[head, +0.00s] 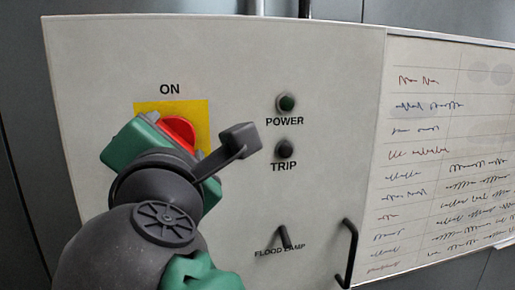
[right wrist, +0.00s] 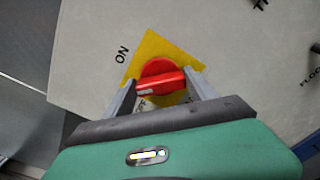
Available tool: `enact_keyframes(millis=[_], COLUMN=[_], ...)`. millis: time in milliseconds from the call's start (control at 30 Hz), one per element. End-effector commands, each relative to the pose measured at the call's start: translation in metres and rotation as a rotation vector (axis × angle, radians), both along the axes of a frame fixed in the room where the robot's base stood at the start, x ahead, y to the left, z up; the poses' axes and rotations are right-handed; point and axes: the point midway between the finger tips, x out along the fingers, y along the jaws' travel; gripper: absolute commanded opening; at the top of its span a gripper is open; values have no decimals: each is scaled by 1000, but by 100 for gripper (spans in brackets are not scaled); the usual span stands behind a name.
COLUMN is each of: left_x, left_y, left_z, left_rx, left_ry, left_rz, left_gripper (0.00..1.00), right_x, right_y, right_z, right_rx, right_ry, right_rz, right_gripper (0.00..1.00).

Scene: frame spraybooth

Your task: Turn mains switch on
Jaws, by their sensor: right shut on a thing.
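The mains switch is a red rotary knob (head: 179,131) on a yellow plate (head: 203,112) under the word ON on the grey panel. In the right wrist view the knob (right wrist: 161,80) shows between my two fingers, its bar running nearly across the picture, with a pale mark at its left end. My right gripper (head: 196,150) is at the knob, shut on its bar, and hides much of the plate in the head view. My left gripper is not in view.
Right of the switch are a dark green POWER lamp (head: 286,103) and a dark TRIP lamp (head: 285,149). Below them a small flood lamp toggle (head: 282,237) and a black handle (head: 350,254) stick out. A written sheet (head: 440,150) is at the right.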

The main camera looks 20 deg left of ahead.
Motion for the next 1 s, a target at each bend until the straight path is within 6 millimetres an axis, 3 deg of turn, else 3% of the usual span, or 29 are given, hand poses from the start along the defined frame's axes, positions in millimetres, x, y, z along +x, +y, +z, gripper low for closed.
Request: enact_keyframes(millis=[33,600,1000], left_x=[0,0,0], left_y=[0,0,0], left_z=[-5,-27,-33], left_rx=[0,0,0], left_ry=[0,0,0], left_rz=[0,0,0], left_gripper=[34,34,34], right_x=[1,1,2], right_y=[1,1,1], right_z=[-7,-9,-8], right_rx=[33,470,634], right_ry=[28,298,398], right_rz=[0,0,-1], right_gripper=[25,25,25])
